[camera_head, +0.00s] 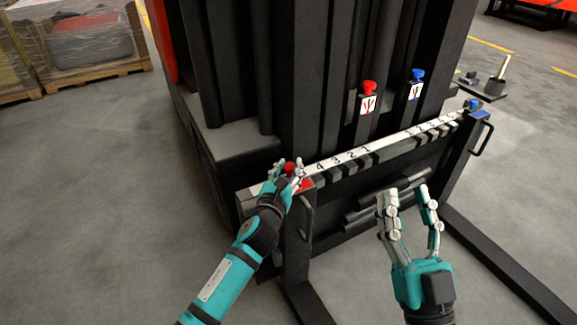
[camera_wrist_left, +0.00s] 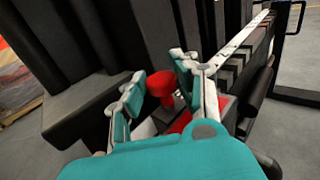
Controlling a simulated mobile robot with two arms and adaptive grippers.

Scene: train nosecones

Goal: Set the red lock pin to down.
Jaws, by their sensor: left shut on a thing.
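The red lock pin (camera_head: 289,168) has a round red knob. It stands at the left end of the dark fork carriage bar, by a red plate (camera_head: 305,184). My left gripper (camera_head: 287,175) is shut on the knob, a finger on each side. In the left wrist view the red knob (camera_wrist_left: 160,84) shows between the fingers of my left gripper (camera_wrist_left: 158,88), above the red plate. The pin's lower part is hidden, so I cannot tell its height. My right gripper (camera_head: 407,192) is open and empty in front of the carriage.
A white numbered scale (camera_head: 345,153) runs along the bar to a blue pin (camera_head: 473,104) at the right end. Red (camera_head: 369,88) and blue (camera_head: 417,75) knobs sit on the mast. A handle (camera_head: 309,217) is right of my left gripper. A wrapped pallet (camera_head: 85,40) stands far left.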

